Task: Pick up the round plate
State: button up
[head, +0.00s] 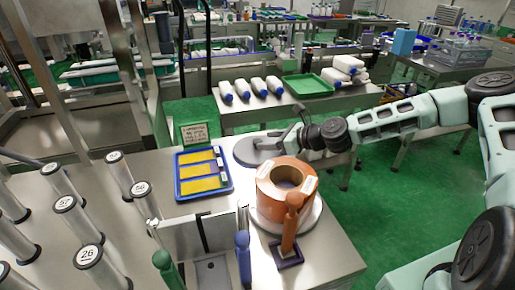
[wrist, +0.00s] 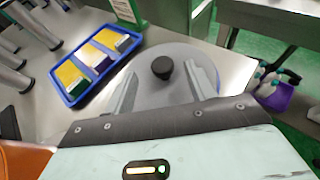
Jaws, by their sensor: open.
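The round plate (wrist: 165,92) is a flat grey disc with a black knob (wrist: 162,67) at its centre. It lies on the metal table, and in the head view the plate (head: 246,152) is partly hidden by my gripper (head: 292,128). In the wrist view my gripper (wrist: 160,72) is open, with one finger on each side of the knob. Both fingers appear apart from the knob. I cannot tell the exact height of the fingertips above the plate.
A blue tray (head: 179,193) with yellow pieces lies left of the plate. A large orange roll (head: 267,195) on a pale round base stands in front. An orange-handled tool (head: 291,222) and numbered cylinders (head: 88,256) stand nearby. A small sign (head: 195,133) stands behind the tray.

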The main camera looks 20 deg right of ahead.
aim_at(258, 140)
jog(key=shift+f+p+x, duration=0.15)
jog(key=shift+p+x, duration=0.1)
jog(key=shift+x, duration=1.05)
jog(key=shift+f+p+x, duration=0.1)
jog(key=shift+p+x, duration=0.1)
jog(key=shift+x, duration=1.15)
jog(key=shift+d, duration=0.2)
jog(key=c, duration=1.2)
